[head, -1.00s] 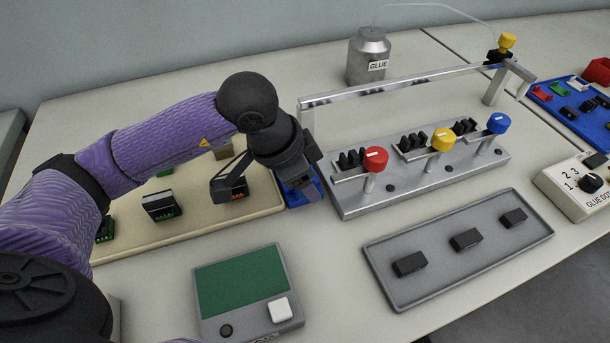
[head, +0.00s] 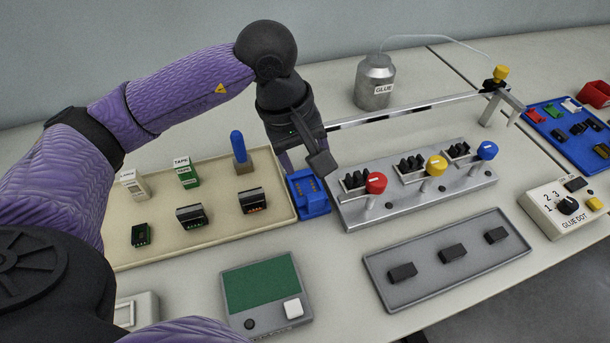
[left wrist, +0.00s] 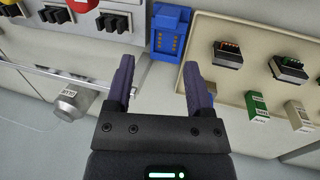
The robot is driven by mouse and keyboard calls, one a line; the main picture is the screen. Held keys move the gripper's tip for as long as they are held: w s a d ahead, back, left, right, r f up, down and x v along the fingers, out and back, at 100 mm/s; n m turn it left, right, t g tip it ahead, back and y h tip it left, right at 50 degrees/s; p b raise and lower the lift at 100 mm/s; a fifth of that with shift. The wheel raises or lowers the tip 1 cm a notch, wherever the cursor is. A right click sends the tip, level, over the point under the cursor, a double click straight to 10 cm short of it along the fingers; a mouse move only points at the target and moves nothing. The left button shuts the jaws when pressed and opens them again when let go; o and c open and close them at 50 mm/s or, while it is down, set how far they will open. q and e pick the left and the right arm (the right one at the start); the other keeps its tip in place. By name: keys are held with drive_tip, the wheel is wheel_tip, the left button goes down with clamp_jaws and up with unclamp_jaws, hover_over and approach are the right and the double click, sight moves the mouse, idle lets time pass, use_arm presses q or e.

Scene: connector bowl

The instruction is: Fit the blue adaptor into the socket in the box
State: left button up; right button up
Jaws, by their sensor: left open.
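A blue box (head: 310,204) with an open top sits between the beige tray and the metal fixture; it also shows in the left wrist view (left wrist: 157,42). Gold contacts show inside it on a blue face (left wrist: 170,40). I cannot tell whether that face is a separate blue adaptor seated in the box or the box's own socket. My left gripper (head: 303,166) is open above the box in the head view. In the left wrist view its two fingers (left wrist: 160,72) are apart with nothing between them, and the box lies beyond their tips. My right gripper is out of view.
The beige tray (head: 160,245) holds black connectors, tape boxes and an upright blue stick (head: 239,146). The metal fixture (head: 420,193) has red, yellow and blue knobs. A grey tray (head: 430,275) with black blocks, a green-topped device (head: 262,285) and a glue can (head: 374,85) stand nearby.

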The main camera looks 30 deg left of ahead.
sight(316, 196)
use_arm(q)
drive_tip(key=n+p, duration=0.1)
drive_tip(key=n, duration=0.5)
drive_tip(key=w+d+n+g+y+p, duration=0.1)
drive_tip(key=n, duration=0.5)
drive_tip(key=n+y+p, duration=0.1)
drive_tip(key=n+p, duration=0.1)
drive_tip(key=n, duration=0.4)
drive_tip(key=shift+w+d+f+g, duration=0.2)
drive_tip(key=shift+d+f+g, duration=0.1)
drive_tip(key=shift+d+f, duration=0.1)
drive_tip(key=shift+n, duration=0.3)
drive_tip(key=f, duration=0.3)
drive_tip(key=f+b, duration=0.1)
drive_tip(key=f, duration=0.2)
drive_tip(key=f+b, duration=0.1)
drive_tip(key=f, duration=0.3)
drive_tip(key=shift+s+a, duration=0.1)
drive_tip(key=shift+s, duration=0.15)
clamp_jaws()
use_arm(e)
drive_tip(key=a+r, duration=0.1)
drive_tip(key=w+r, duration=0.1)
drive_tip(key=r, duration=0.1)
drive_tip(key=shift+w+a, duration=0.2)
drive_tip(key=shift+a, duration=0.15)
